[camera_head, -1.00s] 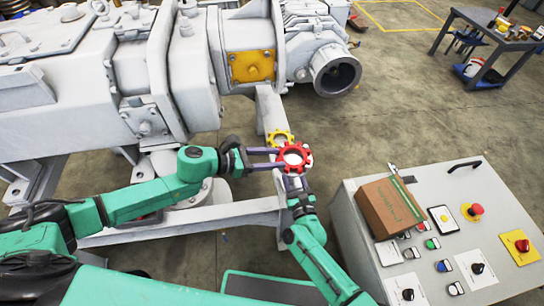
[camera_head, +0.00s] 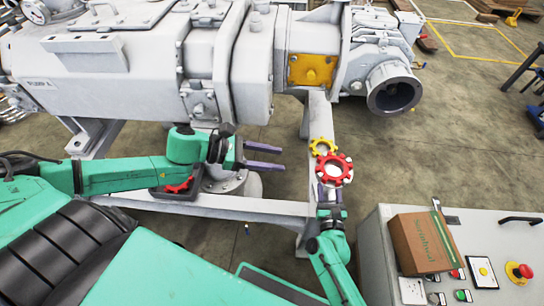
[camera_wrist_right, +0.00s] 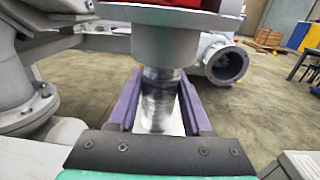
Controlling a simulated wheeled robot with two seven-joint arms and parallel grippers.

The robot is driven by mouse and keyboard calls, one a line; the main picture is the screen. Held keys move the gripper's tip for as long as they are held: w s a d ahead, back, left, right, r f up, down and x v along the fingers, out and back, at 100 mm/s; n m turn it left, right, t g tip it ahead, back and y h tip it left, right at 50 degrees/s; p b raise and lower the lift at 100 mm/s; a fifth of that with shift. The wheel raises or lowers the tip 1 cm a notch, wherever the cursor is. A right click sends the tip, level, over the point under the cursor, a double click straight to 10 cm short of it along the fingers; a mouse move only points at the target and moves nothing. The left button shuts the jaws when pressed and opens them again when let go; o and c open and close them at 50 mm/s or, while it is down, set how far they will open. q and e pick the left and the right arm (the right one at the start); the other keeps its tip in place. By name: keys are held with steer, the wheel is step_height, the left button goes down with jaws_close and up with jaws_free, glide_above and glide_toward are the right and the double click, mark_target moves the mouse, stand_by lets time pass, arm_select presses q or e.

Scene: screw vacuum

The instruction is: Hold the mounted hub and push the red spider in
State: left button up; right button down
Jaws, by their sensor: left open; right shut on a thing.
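The red spider (camera_head: 335,170), a toothed ring, sits on top of the mounted hub at the end of the grey frame's arm. The pale hub shows through its centre; how deep it sits is unclear. In the right wrist view, the hub (camera_wrist_right: 165,42) is a grey disc above a shiny narrower neck, with red at the top edge. My right gripper (camera_head: 330,192) is shut on the hub, its purple fingers on either side of the neck. My left gripper (camera_head: 283,157) is open and empty, left of the spider and apart from it.
A yellow toothed part (camera_head: 322,147) lies just behind the spider. Another red piece (camera_head: 179,186) lies in a dark tray beside my left arm. The vacuum machine (camera_head: 130,90) fills the back left. A control cabinet (camera_head: 375,250) with a cardboard box (camera_head: 418,242) stands at right.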

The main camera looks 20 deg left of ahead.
stand_by(0.4)
steer(key=shift+c, duration=1.3)
jaws_free()
